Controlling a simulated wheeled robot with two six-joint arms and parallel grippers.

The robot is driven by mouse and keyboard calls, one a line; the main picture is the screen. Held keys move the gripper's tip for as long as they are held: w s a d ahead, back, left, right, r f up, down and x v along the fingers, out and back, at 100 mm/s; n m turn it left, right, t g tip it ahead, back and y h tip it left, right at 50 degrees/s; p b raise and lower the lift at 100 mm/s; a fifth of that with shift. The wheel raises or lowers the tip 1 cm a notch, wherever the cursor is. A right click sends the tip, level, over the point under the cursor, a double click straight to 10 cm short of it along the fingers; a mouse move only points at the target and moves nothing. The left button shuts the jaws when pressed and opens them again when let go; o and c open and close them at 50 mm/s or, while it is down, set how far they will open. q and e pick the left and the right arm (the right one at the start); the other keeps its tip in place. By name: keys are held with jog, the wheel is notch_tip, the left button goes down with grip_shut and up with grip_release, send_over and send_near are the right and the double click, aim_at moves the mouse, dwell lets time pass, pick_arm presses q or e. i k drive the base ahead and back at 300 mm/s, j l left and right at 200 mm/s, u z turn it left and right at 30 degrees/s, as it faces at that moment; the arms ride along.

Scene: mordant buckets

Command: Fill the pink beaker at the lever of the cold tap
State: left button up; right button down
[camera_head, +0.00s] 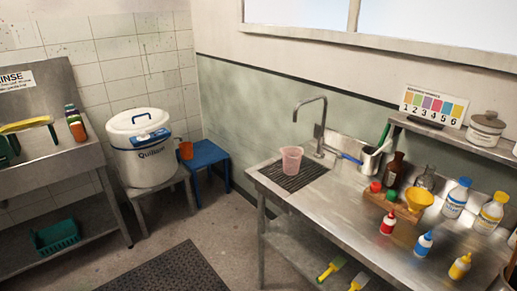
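The pink beaker (291,160) stands upright on the dark drain grate (306,179) at the left end of the steel counter. The steel gooseneck tap (323,112) rises behind and to the right of it, its spout curving over toward the beaker. A blue lever (350,158) sticks out to the right from the tap's base. I cannot tell whether the beaker holds any water, and no stream shows from the spout. Neither of my grippers is in view.
Right of the lever stand a steel pot (370,161), a wooden rack with bottles (398,204) and a yellow funnel (419,198). Several dropper and white bottles crowd the right counter. A white urn (146,165), orange mug (186,150) and blue stool (207,155) stand left.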

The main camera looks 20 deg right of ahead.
aim_at(340, 154)
jog(key=i+j, duration=0.2)
jog(key=i, duration=0.15)
jog(key=i+j+z, duration=0.75)
jog(key=i+j, duration=0.15)
